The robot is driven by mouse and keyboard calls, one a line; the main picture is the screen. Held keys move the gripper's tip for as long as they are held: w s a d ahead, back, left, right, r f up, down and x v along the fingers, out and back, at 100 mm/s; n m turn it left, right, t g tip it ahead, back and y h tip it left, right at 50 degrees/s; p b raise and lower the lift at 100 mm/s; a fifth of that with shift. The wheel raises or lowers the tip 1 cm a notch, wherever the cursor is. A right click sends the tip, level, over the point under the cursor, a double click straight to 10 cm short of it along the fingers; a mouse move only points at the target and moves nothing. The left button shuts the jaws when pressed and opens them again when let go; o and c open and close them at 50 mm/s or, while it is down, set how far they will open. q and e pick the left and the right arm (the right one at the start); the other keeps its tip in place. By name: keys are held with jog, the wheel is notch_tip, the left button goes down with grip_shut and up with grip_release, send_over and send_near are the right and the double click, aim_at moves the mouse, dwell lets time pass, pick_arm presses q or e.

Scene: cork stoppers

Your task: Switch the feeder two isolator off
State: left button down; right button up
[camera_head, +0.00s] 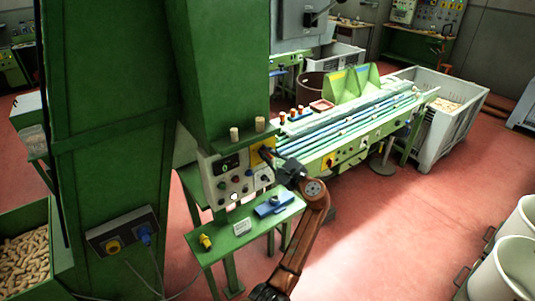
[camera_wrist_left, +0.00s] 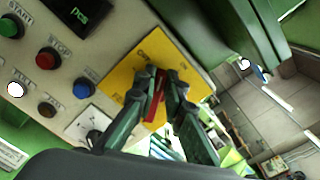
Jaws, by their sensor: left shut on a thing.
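The isolator is a red handle (camera_wrist_left: 154,104) on a yellow plate (camera_wrist_left: 130,68), on the cream control panel (camera_wrist_left: 72,105). In the head view the yellow plate (camera_head: 257,156) is at the panel's upper right. My left gripper (camera_wrist_left: 158,92) is shut on the red handle, with a dark finger on each side of it. The plate's lettering is too blurred to read surely, so I cannot tell the handle's setting. My right gripper is not in view.
Green, red, amber and blue buttons (camera_wrist_left: 84,87) and a black-and-white dial (camera_wrist_left: 91,124) sit close to the plate. A green shelf (camera_head: 228,252) below holds a blue item (camera_head: 274,205) and a yellow item (camera_head: 206,242). Red floor (camera_head: 400,225) is open to the right.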

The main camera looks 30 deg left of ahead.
pick_arm(q)
jog(key=f+n+b, duration=0.1)
jog(key=n+b, duration=0.1)
jog(key=n, duration=0.1)
jog(key=n+b, duration=0.2)
jog(key=n, duration=0.2)
jog(key=s+f+n+b, duration=0.1)
jog(key=n+b, duration=0.2)
jog(key=n, duration=0.1)
jog(key=shift+a+f, duration=0.2)
jog(key=shift+f, duration=0.1)
dwell(0.4)
jog(key=c, duration=2)
grip_release()
jog(key=shift+r, duration=0.1)
jog(key=shift+s+d, duration=0.1)
